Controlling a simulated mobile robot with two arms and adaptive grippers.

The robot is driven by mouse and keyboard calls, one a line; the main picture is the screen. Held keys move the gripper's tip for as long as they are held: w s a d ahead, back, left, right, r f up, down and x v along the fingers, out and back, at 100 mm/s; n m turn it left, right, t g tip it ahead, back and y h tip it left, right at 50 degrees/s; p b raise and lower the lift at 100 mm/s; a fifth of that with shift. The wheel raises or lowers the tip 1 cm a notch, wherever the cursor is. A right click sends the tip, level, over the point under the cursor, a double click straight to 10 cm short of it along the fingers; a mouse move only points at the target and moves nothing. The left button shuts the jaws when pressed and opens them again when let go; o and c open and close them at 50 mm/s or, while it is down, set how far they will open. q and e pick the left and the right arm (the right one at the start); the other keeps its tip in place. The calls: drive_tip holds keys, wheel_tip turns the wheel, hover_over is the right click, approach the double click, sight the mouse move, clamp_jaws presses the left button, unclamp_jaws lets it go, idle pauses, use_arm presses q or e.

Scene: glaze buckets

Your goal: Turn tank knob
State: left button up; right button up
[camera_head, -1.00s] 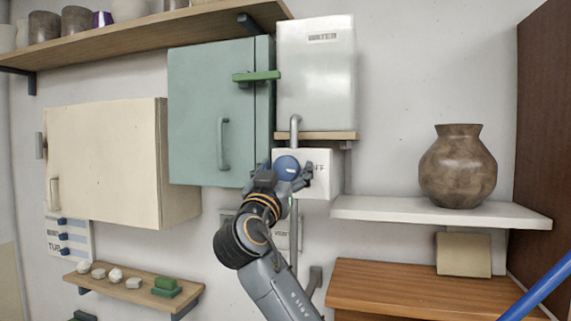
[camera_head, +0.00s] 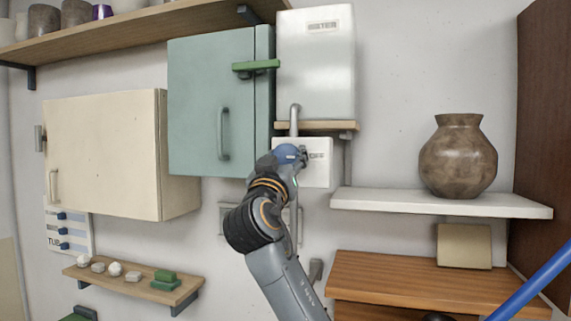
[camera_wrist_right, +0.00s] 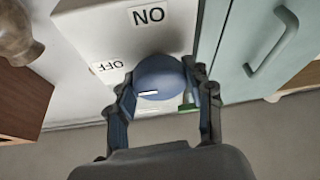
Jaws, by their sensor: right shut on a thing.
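The round blue knob (camera_head: 287,151) is on the front of a white control box (camera_head: 320,174) under the white water tank (camera_head: 318,75). In the right wrist view the knob (camera_wrist_right: 160,76) sits between the two fingers of my right gripper (camera_wrist_right: 158,80), which is shut on it. A short white mark shows on the knob's lower left face there. The ON label (camera_wrist_right: 148,15) and OFF label (camera_wrist_right: 108,66) appear upside down on the box. In the head view my right gripper (camera_head: 293,158) partly covers the knob. My left gripper is not in view.
A green cabinet (camera_head: 205,105) with a handle stands left of the box. A grey pipe (camera_head: 295,120) runs from the tank to the box. A brown vase (camera_head: 458,158) stands on a white shelf (camera_head: 400,203) at right. Small pieces lie on a low wooden shelf (camera_head: 130,284).

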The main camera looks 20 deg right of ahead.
drive_tip(key=o, duration=1.2)
drive_tip(key=v, duration=1.2)
